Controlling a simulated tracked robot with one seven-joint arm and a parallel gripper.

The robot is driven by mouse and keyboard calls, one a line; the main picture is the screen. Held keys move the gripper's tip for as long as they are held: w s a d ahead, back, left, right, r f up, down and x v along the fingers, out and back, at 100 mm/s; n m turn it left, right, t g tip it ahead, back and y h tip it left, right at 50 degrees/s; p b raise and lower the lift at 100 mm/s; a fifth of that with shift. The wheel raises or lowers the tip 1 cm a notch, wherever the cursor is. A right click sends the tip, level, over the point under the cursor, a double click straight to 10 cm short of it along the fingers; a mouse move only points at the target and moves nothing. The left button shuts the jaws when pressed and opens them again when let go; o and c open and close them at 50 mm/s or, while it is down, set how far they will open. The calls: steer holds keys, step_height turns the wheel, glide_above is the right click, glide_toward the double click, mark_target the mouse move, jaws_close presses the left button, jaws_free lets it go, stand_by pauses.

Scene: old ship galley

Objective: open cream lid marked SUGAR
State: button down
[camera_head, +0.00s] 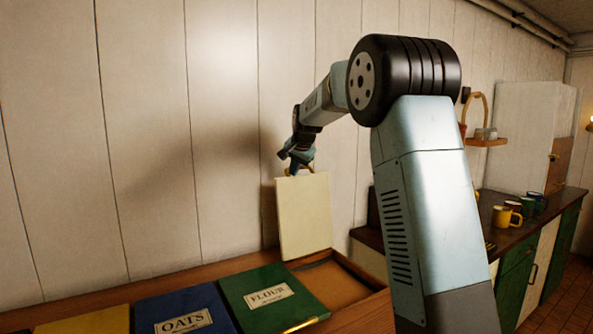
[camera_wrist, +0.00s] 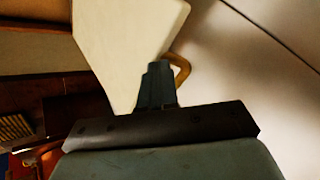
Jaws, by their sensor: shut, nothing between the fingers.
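The cream lid (camera_head: 303,218) stands raised, nearly upright, at the back of an open bin compartment (camera_head: 342,285) at the right end of the row. Its marked face is turned away, so I read no SUGAR label. My gripper (camera_head: 296,163) is at the lid's top edge, shut and empty. In the wrist view my gripper (camera_wrist: 158,72) lies over the cream lid (camera_wrist: 125,45), close beside the brass handle (camera_wrist: 181,70). I cannot tell whether the fingers touch the lid or handle.
The green FLOUR lid (camera_head: 272,297), blue OATS lid (camera_head: 185,312) and a yellow lid (camera_head: 90,321) lie shut to the left. The panelled wall (camera_head: 225,130) is close behind. Several mugs (camera_head: 513,207) stand on the right counter.

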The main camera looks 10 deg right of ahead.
steer(key=d+v, duration=0.2)
steer(key=v, duration=1)
steer(key=s+n, duration=0.2)
steer(key=s, duration=0.8)
steer(key=s+f+n, duration=0.2)
steer(key=s+f, duration=0.3)
steer(key=s, duration=0.7)
steer(key=s+f+n+g, duration=0.1)
steer(key=s+f, duration=0.4)
steer(key=s, duration=0.7)
steer(key=s+f+n, duration=0.2)
steer(key=s+f, duration=0.3)
steer(key=s, duration=0.7)
steer(key=shift+d+n+h, duration=0.2)
steer(key=shift+n+h, duration=0.2)
steer(key=shift+s+f, duration=0.1)
